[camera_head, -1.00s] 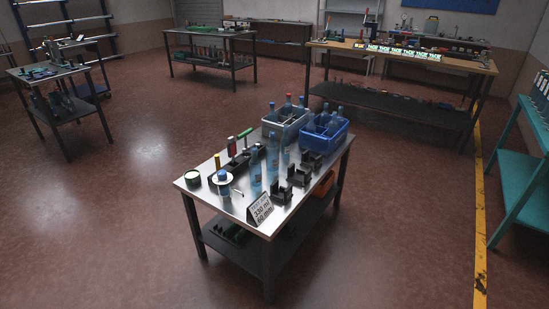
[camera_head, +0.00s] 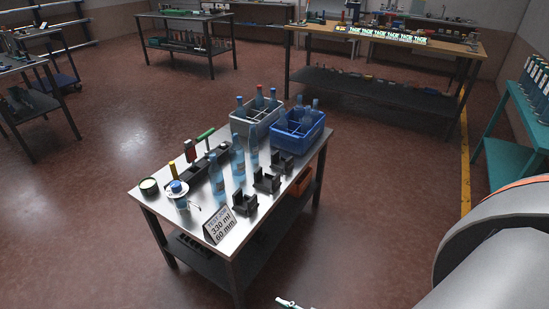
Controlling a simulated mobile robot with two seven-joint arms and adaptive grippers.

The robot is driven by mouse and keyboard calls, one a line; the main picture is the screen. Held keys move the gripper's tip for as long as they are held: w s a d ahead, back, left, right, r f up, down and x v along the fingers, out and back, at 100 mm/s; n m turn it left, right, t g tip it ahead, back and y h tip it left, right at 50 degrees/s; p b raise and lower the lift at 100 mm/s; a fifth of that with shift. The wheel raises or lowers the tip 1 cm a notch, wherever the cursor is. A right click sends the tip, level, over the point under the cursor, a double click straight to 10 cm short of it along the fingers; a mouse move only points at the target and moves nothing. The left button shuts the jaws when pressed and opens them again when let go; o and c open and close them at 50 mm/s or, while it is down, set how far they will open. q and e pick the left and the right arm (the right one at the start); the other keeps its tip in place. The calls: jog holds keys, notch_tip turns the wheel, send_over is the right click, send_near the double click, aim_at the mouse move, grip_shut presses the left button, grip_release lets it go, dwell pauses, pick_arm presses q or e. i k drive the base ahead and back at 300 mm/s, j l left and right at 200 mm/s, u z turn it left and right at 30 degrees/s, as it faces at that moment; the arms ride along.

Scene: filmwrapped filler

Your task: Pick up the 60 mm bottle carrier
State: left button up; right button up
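Three black bottle carriers stand in a row along the right side of the steel table (camera_head: 160,200): a near one (camera_head: 245,204), a middle one (camera_head: 267,182) and a far one (camera_head: 281,160). They look alike and empty. I cannot read any size on them, so I cannot tell which is the 60 mm one. A sign (camera_head: 219,224) at the table's near corner reads 330 ml, 60 mm. Neither gripper shows clearly. A grey arm link of mine (camera_head: 500,250) fills the lower right. A small pale part is cut off at the bottom edge.
Clear blue bottles (camera_head: 238,168) stand left of the carriers. A grey crate (camera_head: 246,128) and a blue crate (camera_head: 298,137) with bottles stand at the far end. A round tin (camera_head: 149,186) sits at the left corner. Floor around the table is open.

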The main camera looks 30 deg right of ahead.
aim_at(283, 165)
jog(key=i+l+u, duration=0.1)
jog(key=l, duration=0.35)
jog(key=i+l+u, duration=0.1)
jog(key=l, duration=0.4)
jog(key=i+l+u, duration=0.1)
jog(key=l, duration=0.35)
jog(key=i+l, duration=0.15)
jog(key=l, duration=0.35)
jog(key=i+l, duration=0.1)
jog(key=l, duration=0.35)
jog(key=i+l, duration=0.1)
jog(key=l, duration=0.4)
jog(key=i+l+u, duration=0.1)
jog(key=l, duration=0.35)
jog(key=i+l, duration=0.1)
jog(key=l, duration=0.4)
